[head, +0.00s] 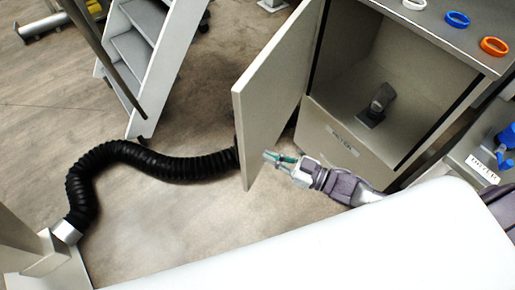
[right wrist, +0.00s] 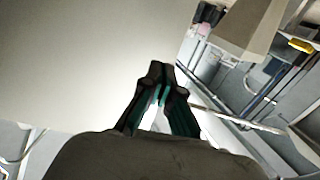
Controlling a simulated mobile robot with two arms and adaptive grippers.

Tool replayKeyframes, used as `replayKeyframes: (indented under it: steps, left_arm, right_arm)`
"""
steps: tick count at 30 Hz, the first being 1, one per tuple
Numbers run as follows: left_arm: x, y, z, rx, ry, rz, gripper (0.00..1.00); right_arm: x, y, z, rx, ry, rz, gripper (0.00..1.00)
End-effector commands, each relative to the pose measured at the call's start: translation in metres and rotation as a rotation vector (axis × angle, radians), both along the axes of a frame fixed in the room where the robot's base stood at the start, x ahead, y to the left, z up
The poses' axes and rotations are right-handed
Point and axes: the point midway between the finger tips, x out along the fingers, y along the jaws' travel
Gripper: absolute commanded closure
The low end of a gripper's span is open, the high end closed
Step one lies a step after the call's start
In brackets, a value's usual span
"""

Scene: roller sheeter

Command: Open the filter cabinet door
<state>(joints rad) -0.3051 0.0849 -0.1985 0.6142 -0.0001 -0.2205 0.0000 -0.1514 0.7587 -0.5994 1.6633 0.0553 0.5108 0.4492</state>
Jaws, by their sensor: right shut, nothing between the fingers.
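The filter cabinet door (head: 272,98) is a beige panel standing wide open, swung out to the left of the cabinet (head: 345,140). The cabinet's inside is exposed, with a small dark grey part on its floor. My right gripper (head: 272,158) is shut and empty, beside the door's lower part on its inner side. In the right wrist view the gripper's closed fingers (right wrist: 160,82) show in front of a large pale surface, likely the door (right wrist: 75,65). I cannot tell whether the fingers touch it. My left gripper is not in view.
A black corrugated hose (head: 140,158) runs across the floor behind the door. Grey steps (head: 140,50) stand at the back left. Blue, white and orange rings (head: 457,19) lie on the cabinet top. A labelled unit (head: 482,166) is at the right.

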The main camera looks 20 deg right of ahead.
Motion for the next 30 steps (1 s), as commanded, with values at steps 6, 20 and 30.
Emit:
replayKeyframes:
  steps: [6,20,30]
  left_arm:
    - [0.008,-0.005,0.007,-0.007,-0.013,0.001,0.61]
    - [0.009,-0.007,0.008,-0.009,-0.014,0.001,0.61]
    - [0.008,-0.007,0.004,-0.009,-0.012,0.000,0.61]
  right_arm:
    - [0.023,0.024,0.001,-0.001,-0.001,0.000,1.00]
    - [0.031,0.031,-0.001,-0.001,0.001,0.000,1.00]
    - [0.049,0.053,0.000,0.006,0.000,-0.049,1.00]
